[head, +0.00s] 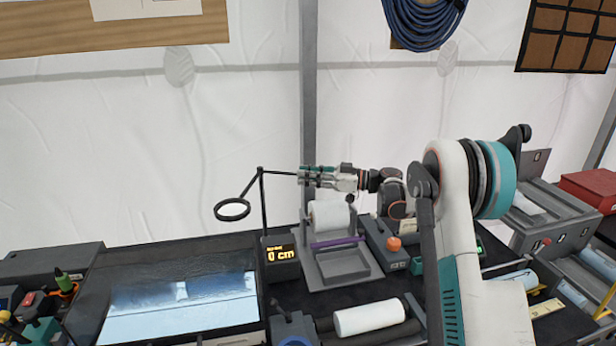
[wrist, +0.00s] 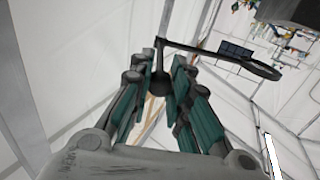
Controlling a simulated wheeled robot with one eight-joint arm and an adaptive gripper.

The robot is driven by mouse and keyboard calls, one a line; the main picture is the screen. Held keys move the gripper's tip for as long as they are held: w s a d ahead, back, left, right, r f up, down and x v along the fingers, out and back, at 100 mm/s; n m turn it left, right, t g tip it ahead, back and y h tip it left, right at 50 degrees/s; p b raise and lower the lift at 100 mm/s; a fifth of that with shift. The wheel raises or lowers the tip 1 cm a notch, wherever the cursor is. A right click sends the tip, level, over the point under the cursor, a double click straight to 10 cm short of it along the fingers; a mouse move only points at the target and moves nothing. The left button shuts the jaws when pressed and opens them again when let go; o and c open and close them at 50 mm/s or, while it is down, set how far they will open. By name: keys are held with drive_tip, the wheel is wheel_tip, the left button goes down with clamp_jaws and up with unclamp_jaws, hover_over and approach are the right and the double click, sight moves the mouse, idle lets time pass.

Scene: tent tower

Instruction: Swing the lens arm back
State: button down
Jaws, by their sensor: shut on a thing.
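The lens arm (head: 248,188) is a thin black bar on top of a black upright post (head: 263,210). A round black lens ring (head: 232,209) hangs at its left end, and a thin bar runs right from the post top to my gripper (head: 304,176). My gripper is shut on the tip of that bar. In the wrist view, the teal-padded fingers of my gripper (wrist: 166,85) stand either side of a dark knob (wrist: 159,86). The lens arm (wrist: 205,50) runs from there to the ring (wrist: 260,68) at the right. The exact finger contact is partly hidden.
A display reading 0 cm (head: 281,254) stands at the post's foot. A glossy light-blue panel (head: 180,308) lies left, below the lens ring. A grey stand with a white roll (head: 329,214) is below my gripper. The white wall behind the lens is clear.

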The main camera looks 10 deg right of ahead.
drive_tip(key=s+a+m+t+h+b, duration=0.1)
drive_tip(key=s+a+m+t+h, duration=0.3)
drive_tip(key=a+m+t+h, duration=0.1)
drive_tip(key=s+a+m+t+h+b, duration=0.2)
drive_tip(key=s+a+m+t+h, duration=0.3)
drive_tip(key=a+m+h, duration=0.3)
drive_tip(key=shift+a+t+h, duration=0.3)
drive_tip(key=shift+a+h, duration=0.2)
drive_tip(key=shift+h, duration=1.4)
drive_tip(key=c, duration=1.5)
unclamp_jaws()
drive_tip(key=shift+a, duration=0.15)
drive_tip(key=shift+o, duration=0.2)
drive_tip(key=shift+s, duration=0.1)
drive_tip(key=s, duration=1.2)
drive_tip(key=shift+w, duration=0.1)
